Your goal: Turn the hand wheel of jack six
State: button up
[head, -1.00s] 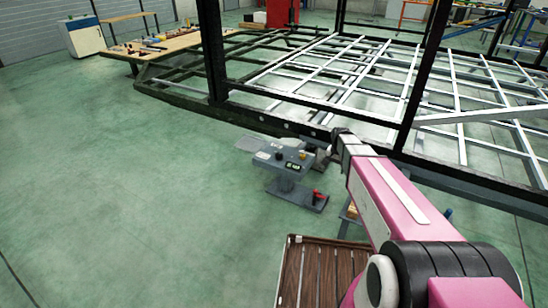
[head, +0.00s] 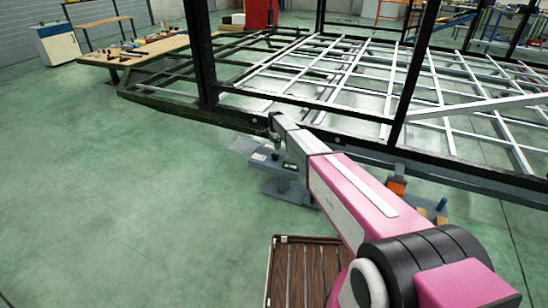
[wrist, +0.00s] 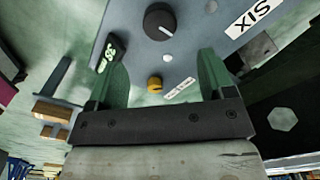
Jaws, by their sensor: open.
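The grey panel of jack six (head: 262,163) stands beside the black chassis rail, partly covered by my arm in the head view. In the wrist view the panel (wrist: 202,38) bears a "SIX" label (wrist: 247,18), a round black knob (wrist: 160,21), a smaller yellow knob (wrist: 154,83) and a lit display (wrist: 108,52). I cannot tell which part is the hand wheel. My gripper (wrist: 162,62) is open over the panel. The yellow knob shows between its two green fingers, and the black knob lies beyond their tips. Contact with the panel cannot be made out.
The black chassis rail (head: 345,148) runs along the far side of the jack, with black uprights rising from it. A brown slatted surface (head: 302,275) lies at the bottom, left of my arm. An orange block (head: 396,185) is right of my arm. The green floor at left is clear.

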aim_at(275, 155)
notch_tip(275, 155, down, 10)
jog(key=shift+r, duration=0.1)
dwell(0.4)
jog(key=c, duration=0.9)
